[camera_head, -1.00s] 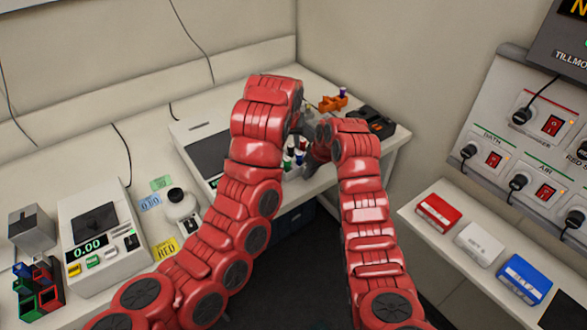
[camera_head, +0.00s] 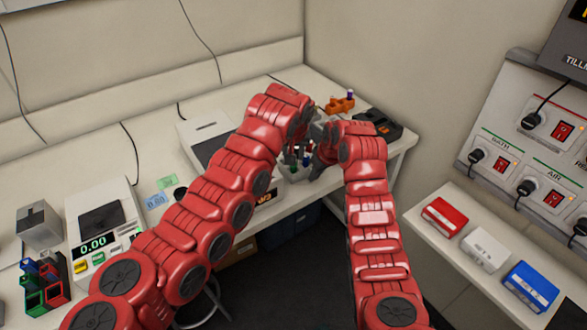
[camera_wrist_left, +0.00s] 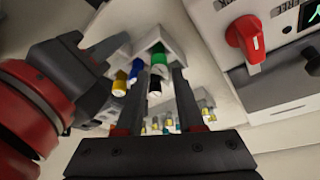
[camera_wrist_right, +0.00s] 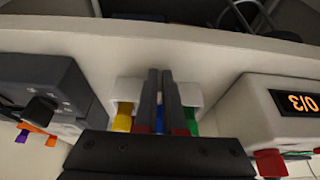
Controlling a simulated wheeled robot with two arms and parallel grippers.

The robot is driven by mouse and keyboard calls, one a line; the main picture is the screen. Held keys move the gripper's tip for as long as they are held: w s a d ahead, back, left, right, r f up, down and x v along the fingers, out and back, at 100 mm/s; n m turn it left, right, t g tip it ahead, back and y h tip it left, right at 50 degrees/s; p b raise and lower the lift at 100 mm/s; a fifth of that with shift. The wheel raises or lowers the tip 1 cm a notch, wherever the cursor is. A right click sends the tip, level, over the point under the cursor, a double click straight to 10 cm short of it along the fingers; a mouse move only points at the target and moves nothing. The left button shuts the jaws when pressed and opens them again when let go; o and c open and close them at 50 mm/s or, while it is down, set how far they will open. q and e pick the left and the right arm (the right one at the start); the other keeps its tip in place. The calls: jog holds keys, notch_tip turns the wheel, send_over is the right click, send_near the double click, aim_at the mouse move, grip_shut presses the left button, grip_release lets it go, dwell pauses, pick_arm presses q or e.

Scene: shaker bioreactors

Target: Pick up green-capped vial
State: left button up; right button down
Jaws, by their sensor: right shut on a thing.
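A white vial rack (camera_wrist_left: 186,56) holds vials with coloured tops. In the left wrist view, the green-capped vial (camera_wrist_left: 159,58) lies between the fingers of my left gripper (camera_wrist_left: 160,84), beside a black-topped one. That gripper is open with a gap around them. Blue (camera_wrist_left: 134,72) and yellow (camera_wrist_left: 120,79) vials sit to the left. In the right wrist view, my right gripper (camera_wrist_right: 160,70) has its fingers nearly together over the rack, with blue showing between them. It seems shut on the rack, though its grip is partly hidden. Both grippers are close together in the head view.
A device with an orange display (camera_wrist_right: 298,102) stands close to the rack. A dark device (camera_head: 378,124) and an orange holder (camera_head: 340,104) are on the other side. More vials (camera_wrist_left: 160,127) show in the left wrist view. The bench's front edge is near.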

pick_arm(q)
jog(key=x, duration=0.4)
jog(key=shift+s+f, duration=0.1)
jog(key=shift+s, duration=0.15)
grip_shut()
notch_tip(320, 180, up, 10)
jog(key=shift+d+r, duration=0.1)
pick_arm(e)
jog(key=c, duration=0.9)
grip_release()
